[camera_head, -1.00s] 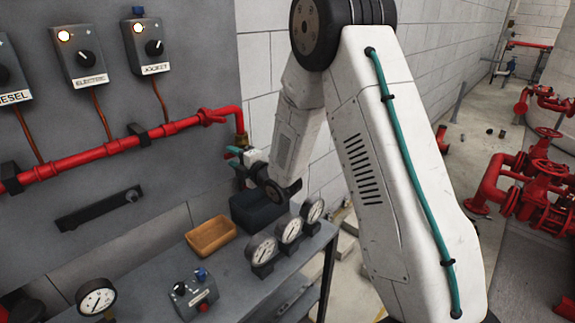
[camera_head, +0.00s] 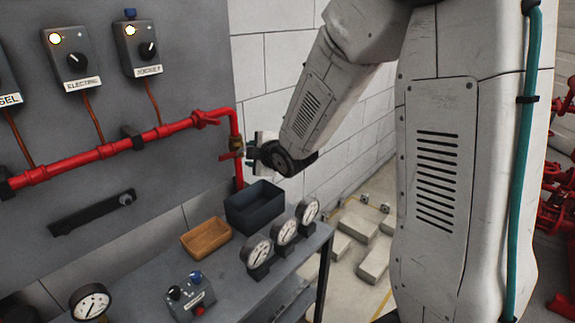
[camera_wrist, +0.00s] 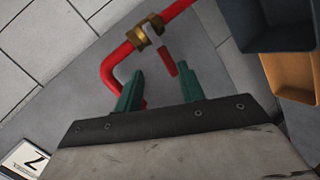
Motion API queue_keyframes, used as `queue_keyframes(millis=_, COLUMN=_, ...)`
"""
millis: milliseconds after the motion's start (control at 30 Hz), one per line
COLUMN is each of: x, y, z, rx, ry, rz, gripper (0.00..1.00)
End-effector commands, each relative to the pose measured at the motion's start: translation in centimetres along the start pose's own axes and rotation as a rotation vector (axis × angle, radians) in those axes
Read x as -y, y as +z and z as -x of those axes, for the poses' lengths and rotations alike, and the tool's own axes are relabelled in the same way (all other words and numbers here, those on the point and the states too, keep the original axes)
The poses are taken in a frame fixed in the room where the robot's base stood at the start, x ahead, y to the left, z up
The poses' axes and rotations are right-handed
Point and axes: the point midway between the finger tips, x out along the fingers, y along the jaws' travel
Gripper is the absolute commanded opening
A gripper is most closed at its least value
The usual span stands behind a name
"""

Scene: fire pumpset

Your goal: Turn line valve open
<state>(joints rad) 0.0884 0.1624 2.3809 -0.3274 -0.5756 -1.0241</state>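The line valve is a brass fitting (camera_wrist: 145,32) on the red pipe with a short red lever (camera_wrist: 167,58), seen in the wrist view. In the head view the brass valve (camera_head: 237,144) sits at the pipe's right-hand vertical run, beside the wall panel's edge. My gripper (camera_wrist: 160,70) is open, with its two teal fingers apart. In the wrist view the lever's free end appears in the gap between the fingertips, nearer the right finger; contact cannot be told. In the head view my gripper (camera_head: 250,150) is right beside the valve, partly hidden by my wrist.
Below the valve, a dark bin (camera_head: 254,207) and a tan tray (camera_head: 206,239) stand on the grey bench. Gauges (camera_head: 257,252) and a small switch box (camera_head: 190,298) are nearer. Electric (camera_head: 68,58) and jockey (camera_head: 137,48) switch boxes hang on the panel.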

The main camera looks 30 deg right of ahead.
Motion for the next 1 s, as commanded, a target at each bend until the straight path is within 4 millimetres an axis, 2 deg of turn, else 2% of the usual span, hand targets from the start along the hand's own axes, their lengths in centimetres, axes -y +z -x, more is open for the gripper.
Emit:
queue_keyframes(millis=367, x=-0.3, y=0.5, z=7.0, rx=0.198, ry=-0.159, rz=-0.283, gripper=0.39)
queue_keyframes(millis=700, x=1.0, y=0.6, z=13.5, rx=0.363, ry=-0.274, rz=-0.513, gripper=0.39)
queue_keyframes(millis=1000, x=2.1, y=0.5, z=17.2, rx=0.455, ry=-0.329, rz=-0.64, gripper=0.39)
